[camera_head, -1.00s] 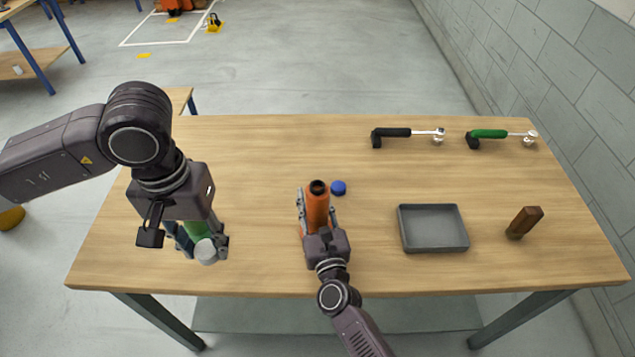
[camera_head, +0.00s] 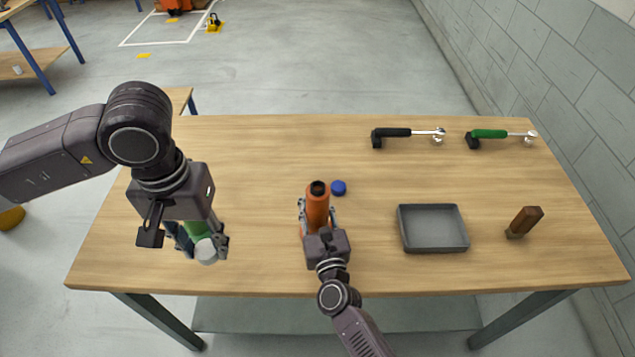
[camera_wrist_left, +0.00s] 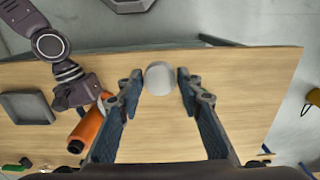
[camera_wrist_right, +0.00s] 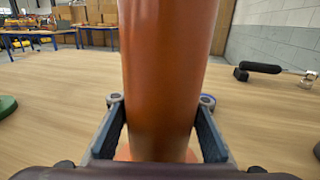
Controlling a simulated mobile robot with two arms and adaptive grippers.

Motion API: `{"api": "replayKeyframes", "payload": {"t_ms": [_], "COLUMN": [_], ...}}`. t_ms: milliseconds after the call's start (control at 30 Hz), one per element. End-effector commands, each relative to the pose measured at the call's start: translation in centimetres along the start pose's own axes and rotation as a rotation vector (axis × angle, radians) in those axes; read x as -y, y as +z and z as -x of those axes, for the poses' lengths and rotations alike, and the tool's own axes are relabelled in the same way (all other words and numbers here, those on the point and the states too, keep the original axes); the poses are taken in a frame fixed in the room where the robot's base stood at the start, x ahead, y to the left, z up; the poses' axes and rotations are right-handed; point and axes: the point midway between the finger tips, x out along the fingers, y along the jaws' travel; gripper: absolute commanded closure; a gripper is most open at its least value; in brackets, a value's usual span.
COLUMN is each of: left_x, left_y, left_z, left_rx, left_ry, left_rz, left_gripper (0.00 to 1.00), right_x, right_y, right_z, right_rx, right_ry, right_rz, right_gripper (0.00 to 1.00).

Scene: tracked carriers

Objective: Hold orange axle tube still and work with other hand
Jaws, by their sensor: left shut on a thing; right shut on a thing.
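The orange axle tube (camera_head: 317,207) stands upright near the table's front middle, its dark open end up. My right gripper (camera_head: 317,220) is shut around it; in the right wrist view the tube (camera_wrist_right: 163,80) fills the space between the fingers. My left gripper (camera_head: 200,240) is shut on a green object with a pale grey round end (camera_head: 206,251), over the front left of the table. In the left wrist view that grey end (camera_wrist_left: 159,78) shows between the fingertips. A small blue round cap (camera_head: 338,187) lies just right of the tube.
A grey tray (camera_head: 434,246) stands right of the tube, empty. A brown-handled tool (camera_head: 524,222) is beyond it. A black-handled wrench (camera_head: 408,134) and a green-handled wrench (camera_head: 500,135) lie at the back right. The table's (camera_head: 260,150) back left is clear.

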Motion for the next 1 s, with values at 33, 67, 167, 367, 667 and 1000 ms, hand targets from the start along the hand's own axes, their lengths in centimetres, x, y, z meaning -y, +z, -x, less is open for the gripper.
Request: {"api": "replayKeyframes", "payload": {"t_ms": [33, 67, 167, 367, 667, 1000], "left_x": [0.0, 0.0, 0.0, 0.0, -1.1, -9.7], "left_y": [0.0, 0.0, 0.0, 0.0, -1.6, -10.4], "left_z": [0.0, 0.0, 0.0, 0.0, 0.4, 3.6], "left_rx": [0.000, 0.000, 0.000, 0.000, -0.001, 0.002], "left_ry": [0.000, 0.000, 0.000, 0.000, 0.007, 0.022], "left_rz": [0.000, 0.000, 0.000, 0.000, -0.001, -0.008], "left_gripper": [0.90, 0.90, 0.90, 0.90, 0.90, 0.90], "right_x": [0.0, 0.0, 0.0, 0.0, 0.0, -0.1], "right_y": [-0.1, -0.1, -0.1, -0.1, -0.1, -0.1], "right_z": [0.1, 0.1, 0.1, 0.0, 0.0, 0.0], "right_rx": [-0.003, -0.003, -0.003, -0.002, -0.002, -0.002], "right_ry": [0.001, 0.001, 0.001, 0.001, 0.001, 0.002], "right_rz": [0.001, 0.001, 0.001, 0.001, 0.001, 0.001], "right_gripper": [1.00, 1.00, 1.00, 1.00, 1.00, 1.00]}}
